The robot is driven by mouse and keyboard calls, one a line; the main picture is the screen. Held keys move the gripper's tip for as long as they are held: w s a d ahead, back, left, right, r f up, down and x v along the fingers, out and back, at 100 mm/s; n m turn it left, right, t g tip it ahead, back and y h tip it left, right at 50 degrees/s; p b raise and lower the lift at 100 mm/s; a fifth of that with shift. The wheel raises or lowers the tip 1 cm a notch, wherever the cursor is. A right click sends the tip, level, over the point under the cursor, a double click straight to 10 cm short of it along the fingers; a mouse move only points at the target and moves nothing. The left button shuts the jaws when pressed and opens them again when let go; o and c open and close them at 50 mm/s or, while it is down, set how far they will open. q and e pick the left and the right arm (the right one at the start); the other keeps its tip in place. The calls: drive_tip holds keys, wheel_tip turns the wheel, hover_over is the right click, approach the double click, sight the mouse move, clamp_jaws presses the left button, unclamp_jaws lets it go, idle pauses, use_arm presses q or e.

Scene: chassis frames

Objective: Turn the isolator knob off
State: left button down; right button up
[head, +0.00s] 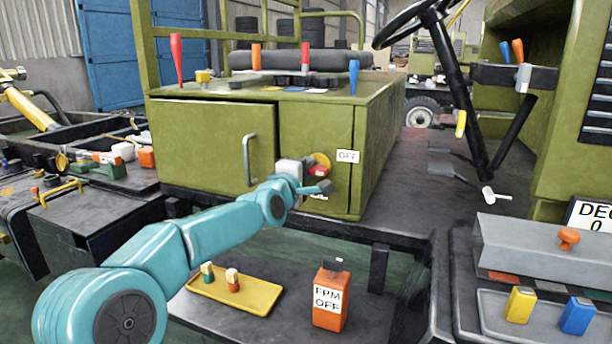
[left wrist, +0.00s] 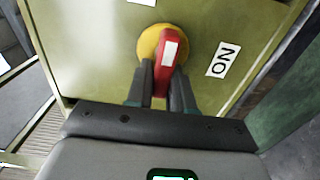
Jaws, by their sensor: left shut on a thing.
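The isolator knob is a red handle on a round yellow disc (head: 322,160) on the front of the green cabinet. In the left wrist view the red handle (left wrist: 168,62) carries a white mark and runs nearly up and down across the yellow disc (left wrist: 148,42). My left gripper (head: 316,184) is at the knob; its two dark fingers (left wrist: 158,90) are shut on the red handle, one on each side. An OFF label (head: 347,156) is right of the knob in the head view. My right gripper is not in view.
Left of the knob is a cabinet door with a grey handle (head: 248,160). Below stand an orange FPM OFF block (head: 331,300) and a yellow tray (head: 258,299). A steering wheel column (head: 458,90) and a grey panel (head: 530,248) are at the right.

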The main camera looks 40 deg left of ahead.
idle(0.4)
use_arm(q)
drive_tip(key=c, duration=1.1)
unclamp_jaws()
drive_tip(key=v, duration=1.6)
drive_tip(key=shift+s+d, duration=0.15)
